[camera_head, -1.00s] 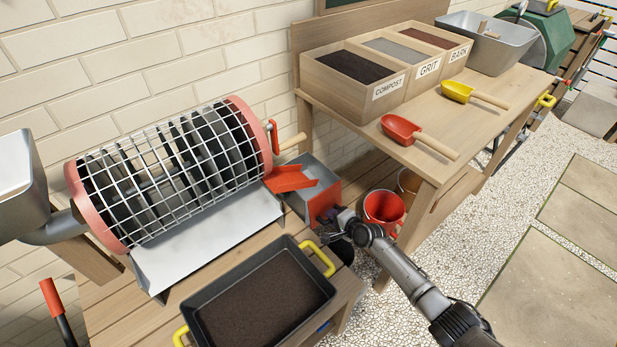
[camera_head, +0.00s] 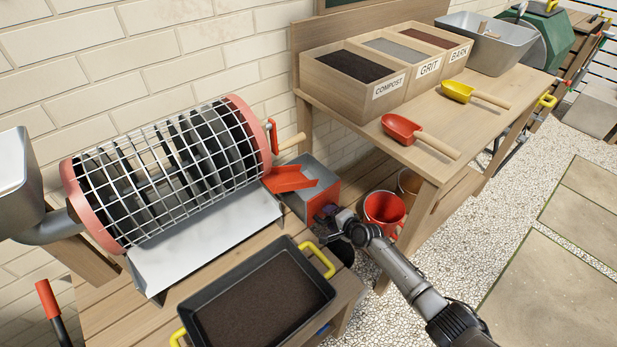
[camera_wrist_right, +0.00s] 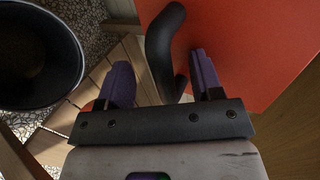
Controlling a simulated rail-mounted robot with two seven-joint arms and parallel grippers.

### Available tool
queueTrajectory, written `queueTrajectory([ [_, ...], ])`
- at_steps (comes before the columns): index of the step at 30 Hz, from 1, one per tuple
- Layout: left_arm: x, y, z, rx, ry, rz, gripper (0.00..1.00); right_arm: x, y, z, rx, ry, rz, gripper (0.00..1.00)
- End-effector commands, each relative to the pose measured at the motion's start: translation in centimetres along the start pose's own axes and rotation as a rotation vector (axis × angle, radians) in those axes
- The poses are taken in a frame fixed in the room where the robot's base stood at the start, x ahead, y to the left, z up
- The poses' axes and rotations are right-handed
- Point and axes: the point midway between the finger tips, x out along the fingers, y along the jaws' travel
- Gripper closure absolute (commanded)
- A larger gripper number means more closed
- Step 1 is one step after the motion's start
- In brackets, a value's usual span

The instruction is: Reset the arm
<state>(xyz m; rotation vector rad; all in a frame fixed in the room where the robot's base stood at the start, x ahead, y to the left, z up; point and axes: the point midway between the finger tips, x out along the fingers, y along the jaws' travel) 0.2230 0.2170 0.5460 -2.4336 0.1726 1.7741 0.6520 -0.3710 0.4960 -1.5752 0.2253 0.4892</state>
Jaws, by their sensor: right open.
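My right gripper (camera_head: 328,222) is at the front of the small metal bin with an orange-red front (camera_head: 322,197), under the red chute of the drum sieve. In the right wrist view, its two purple fingers (camera_wrist_right: 162,85) are apart. A dark curved handle (camera_wrist_right: 165,45) on the orange-red face (camera_wrist_right: 235,50) lies between or just beyond them; I cannot tell whether it touches a finger. The jaws hold nothing that I can see. My left gripper is not in view.
The mesh drum sieve (camera_head: 170,170) and a black tray (camera_head: 262,300) of dark soil stand on the low bench. A red bucket (camera_head: 384,210) is right of my gripper. A dark bucket (camera_wrist_right: 38,55) shows in the wrist view. Scoops lie on the upper bench (camera_head: 470,130).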

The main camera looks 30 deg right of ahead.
Motion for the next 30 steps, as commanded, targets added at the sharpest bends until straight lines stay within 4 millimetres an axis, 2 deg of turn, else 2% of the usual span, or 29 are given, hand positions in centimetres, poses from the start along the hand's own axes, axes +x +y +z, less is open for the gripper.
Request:
queueTrajectory([
  [5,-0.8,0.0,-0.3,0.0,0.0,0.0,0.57,-0.7,-0.7,0.0,-0.001,0.0,-0.007,0.36],
  [18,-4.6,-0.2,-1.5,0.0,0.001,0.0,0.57,-5.0,-0.6,0.0,-0.001,0.001,-0.002,0.36],
  [30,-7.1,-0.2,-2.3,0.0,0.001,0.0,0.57,-8.4,-0.4,0.0,-0.001,0.0,-0.002,0.36],
])
